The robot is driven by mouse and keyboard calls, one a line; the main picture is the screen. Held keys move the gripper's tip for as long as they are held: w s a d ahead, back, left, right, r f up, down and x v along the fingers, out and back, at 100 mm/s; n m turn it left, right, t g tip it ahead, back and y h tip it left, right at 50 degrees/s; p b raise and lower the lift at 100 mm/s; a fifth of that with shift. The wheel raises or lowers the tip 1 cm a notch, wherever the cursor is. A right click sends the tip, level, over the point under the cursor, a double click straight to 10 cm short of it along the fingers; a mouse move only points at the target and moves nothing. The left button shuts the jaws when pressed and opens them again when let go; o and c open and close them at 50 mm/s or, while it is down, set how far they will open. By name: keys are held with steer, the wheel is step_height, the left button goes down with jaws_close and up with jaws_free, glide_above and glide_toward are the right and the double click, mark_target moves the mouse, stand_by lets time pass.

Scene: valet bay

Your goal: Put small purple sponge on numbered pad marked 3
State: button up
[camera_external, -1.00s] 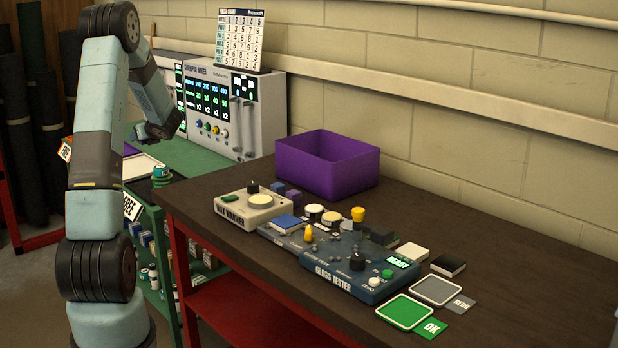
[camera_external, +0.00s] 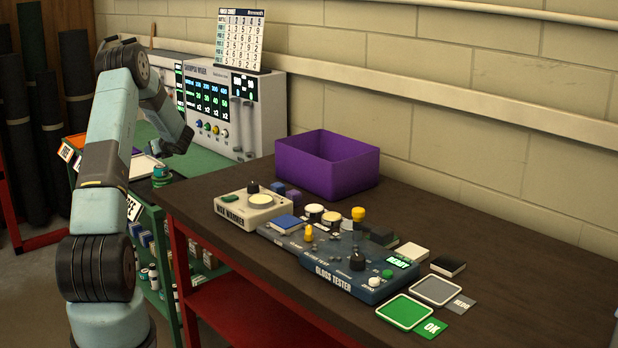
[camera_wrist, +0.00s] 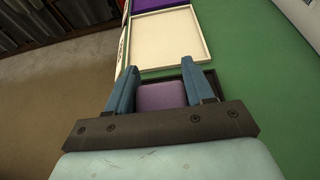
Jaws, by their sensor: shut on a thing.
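In the wrist view, my gripper (camera_wrist: 162,88) is shut on a small purple sponge (camera_wrist: 162,96), held between its two blue fingers. The sponge is over or near a dark tray (camera_wrist: 212,76) on the green bench top; I cannot tell whether it touches. A cream, rimmed square tray (camera_wrist: 165,40) lies just ahead, with a purple surface (camera_wrist: 146,4) beyond it. No number is readable on these. I cannot make out a pad marked 3.
The shampoo mixer (camera_external: 222,112) stands at the back of the green bench (camera_external: 205,158). A small can (camera_external: 161,173) stands near its front edge. The brown table (camera_external: 520,265) to the right holds a purple bin (camera_external: 327,170), a wax warmer (camera_external: 247,209) and a gloss tester (camera_external: 352,270).

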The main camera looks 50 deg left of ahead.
mark_target(157, 157)
steer(key=shift+w+a+f, duration=0.15)
steer(key=shift+a+f, duration=0.05)
steer(key=shift+f, duration=1.7)
steer(key=shift+f, duration=0.1)
steer(key=o, duration=1)
steer(key=v, duration=1.2)
steer(key=shift+w, duration=0.1)
